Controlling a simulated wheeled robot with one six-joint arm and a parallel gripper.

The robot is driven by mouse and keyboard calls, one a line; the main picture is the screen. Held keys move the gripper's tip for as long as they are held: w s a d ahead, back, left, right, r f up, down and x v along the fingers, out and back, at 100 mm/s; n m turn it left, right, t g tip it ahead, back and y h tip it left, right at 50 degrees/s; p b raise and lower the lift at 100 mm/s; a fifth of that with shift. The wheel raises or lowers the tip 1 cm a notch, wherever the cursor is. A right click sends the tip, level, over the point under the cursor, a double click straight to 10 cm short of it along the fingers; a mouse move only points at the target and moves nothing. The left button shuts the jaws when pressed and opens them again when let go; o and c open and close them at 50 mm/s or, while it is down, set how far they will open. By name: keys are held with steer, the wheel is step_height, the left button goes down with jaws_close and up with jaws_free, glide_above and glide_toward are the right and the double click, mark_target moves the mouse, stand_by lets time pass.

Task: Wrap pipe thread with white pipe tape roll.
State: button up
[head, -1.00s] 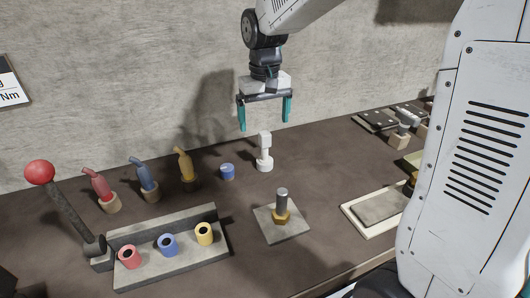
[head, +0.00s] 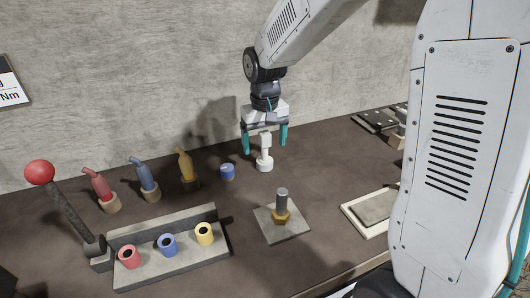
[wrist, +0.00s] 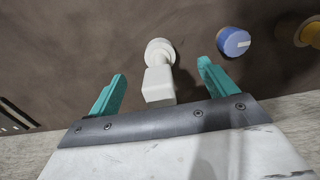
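The white pipe tape roll (head: 265,163) stands on the table with a white block-like grip on its top; it also shows in the wrist view (wrist: 158,75). My gripper (head: 264,150) is open, its two teal fingers apart on either side of the white top piece. In the wrist view, my gripper (wrist: 157,88) shows a gap between each finger and the white piece. The pipe (head: 282,200) stands upright, grey with a brass-coloured base, on a square plate (head: 268,232) in front of the roll.
A blue cylinder (head: 227,172) stands left of the white roll. A rack (head: 190,262) holds red, blue and yellow rings at the front left. A red-knobbed lever (head: 66,205) stands beside it.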

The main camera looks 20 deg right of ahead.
jaws_close()
steer(key=shift+r, duration=3.5)
